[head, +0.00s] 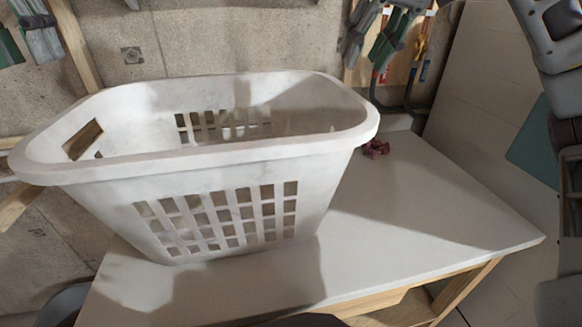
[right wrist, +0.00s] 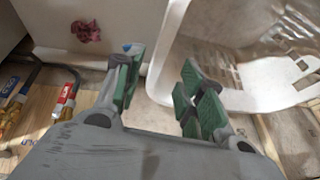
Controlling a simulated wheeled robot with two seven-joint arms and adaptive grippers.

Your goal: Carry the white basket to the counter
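The white basket (head: 235,170) is upright, slotted and empty, over the left part of a white-topped counter (head: 420,200). Its base looks to be on the top; the contact is hard to make out. My right gripper (head: 380,32) is open beyond the basket's far right rim, apart from it and empty. In the right wrist view the green-padded fingers of the right gripper (right wrist: 160,88) are spread, with the basket rim (right wrist: 245,100) beside the right finger. My left gripper (head: 26,38) is partly cut off at the top left corner, fingers apart, away from the basket.
A small dark red object (head: 376,149) lies on the counter just right of the basket. Tools with red and blue handles (right wrist: 66,94) lie on a wooden board past the counter's far edge.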

